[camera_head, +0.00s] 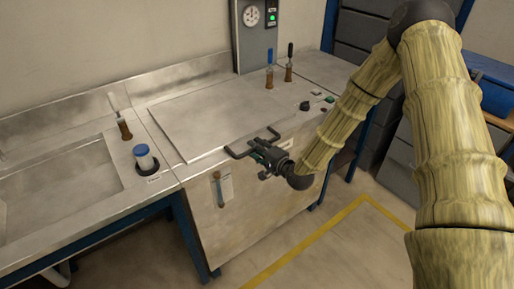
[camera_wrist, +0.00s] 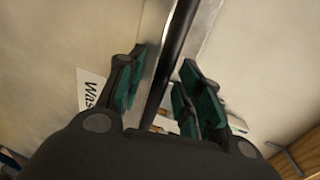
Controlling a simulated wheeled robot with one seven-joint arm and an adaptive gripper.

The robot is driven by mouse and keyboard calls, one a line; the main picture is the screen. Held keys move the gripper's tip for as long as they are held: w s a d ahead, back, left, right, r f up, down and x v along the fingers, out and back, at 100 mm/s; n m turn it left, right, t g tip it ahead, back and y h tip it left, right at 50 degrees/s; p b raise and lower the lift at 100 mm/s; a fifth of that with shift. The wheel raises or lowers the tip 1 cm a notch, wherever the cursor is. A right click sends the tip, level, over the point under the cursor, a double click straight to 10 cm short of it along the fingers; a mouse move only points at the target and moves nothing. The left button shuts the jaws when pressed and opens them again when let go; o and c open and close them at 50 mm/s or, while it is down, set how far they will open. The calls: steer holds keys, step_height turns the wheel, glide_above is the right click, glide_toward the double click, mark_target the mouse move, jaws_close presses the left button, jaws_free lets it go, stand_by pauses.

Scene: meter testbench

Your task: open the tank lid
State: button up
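The tank lid (camera_head: 215,112) is a flat metal panel lying level on the bench top, closed. Its dark bar handle (camera_head: 238,155) sticks out at the lid's front edge. My gripper (camera_head: 262,154) is at the handle, in front of the tank. In the wrist view, the black handle bar (camera_wrist: 178,45) runs between the green-padded fingers of my gripper (camera_wrist: 163,82). The fingers stand apart, with visible gaps to the bar. The gripper's body hides the near end of the bar.
A sink basin (camera_head: 65,185) and a blue-capped bottle (camera_head: 145,157) are left of the lid. Brown-handled tools (camera_head: 289,73) stand behind it at right. A black knob (camera_head: 304,106) is right of the lid. A gauge panel (camera_head: 254,35) rises at the back. The floor in front is clear.

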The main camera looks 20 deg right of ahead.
steer(key=shift+w+a, duration=0.1)
steer(key=shift+w, duration=0.05)
jaws_close()
steer(key=shift+r, duration=0.1)
